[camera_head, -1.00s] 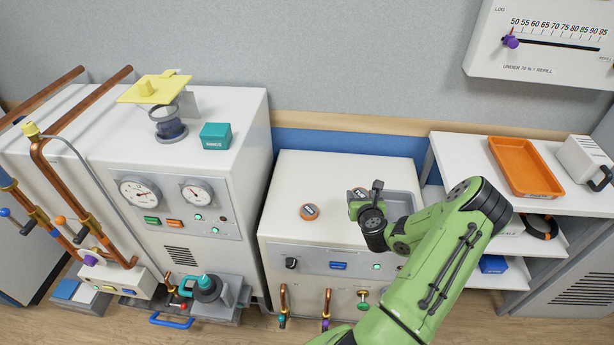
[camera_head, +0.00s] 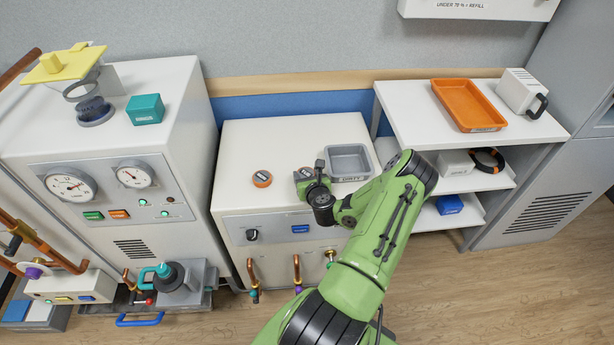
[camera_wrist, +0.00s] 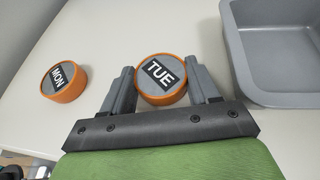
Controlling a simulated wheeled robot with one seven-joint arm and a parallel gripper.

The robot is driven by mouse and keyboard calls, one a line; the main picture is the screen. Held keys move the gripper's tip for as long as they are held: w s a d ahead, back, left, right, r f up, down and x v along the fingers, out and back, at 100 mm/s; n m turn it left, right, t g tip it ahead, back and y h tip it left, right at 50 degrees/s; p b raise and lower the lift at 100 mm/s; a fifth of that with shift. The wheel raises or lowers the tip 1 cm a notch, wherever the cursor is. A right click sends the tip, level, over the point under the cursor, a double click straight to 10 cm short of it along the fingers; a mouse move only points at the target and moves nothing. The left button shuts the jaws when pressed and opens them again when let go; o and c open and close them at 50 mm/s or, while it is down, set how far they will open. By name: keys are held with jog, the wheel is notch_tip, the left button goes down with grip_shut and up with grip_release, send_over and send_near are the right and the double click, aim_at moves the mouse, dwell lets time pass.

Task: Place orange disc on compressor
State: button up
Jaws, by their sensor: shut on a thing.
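Two orange-rimmed discs with grey tops are on the middle white cabinet (camera_head: 240,150). The disc marked MON (camera_head: 262,178) stands free on its top and also shows at the left of the wrist view (camera_wrist: 64,82). The disc marked TUE (camera_wrist: 161,79) is between the two fingers of my gripper (camera_wrist: 160,88), which is shut on it. In the head view my gripper (camera_head: 308,182) is over the cabinet top and mostly hides that disc. Whether the TUE disc touches the surface is unclear. Neither cabinet bears a readable compressor label.
A grey tray (camera_head: 336,176) marked DIRTY is just right of my gripper. A taller gauge cabinet (camera_head: 180,140) at left bears a teal box (camera_head: 145,109) and a dark round pot (camera_head: 94,110). Shelves at right hold an orange tray (camera_head: 470,105).

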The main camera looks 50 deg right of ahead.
jog(key=o, duration=1.1)
jog(key=shift+c, duration=0.2)
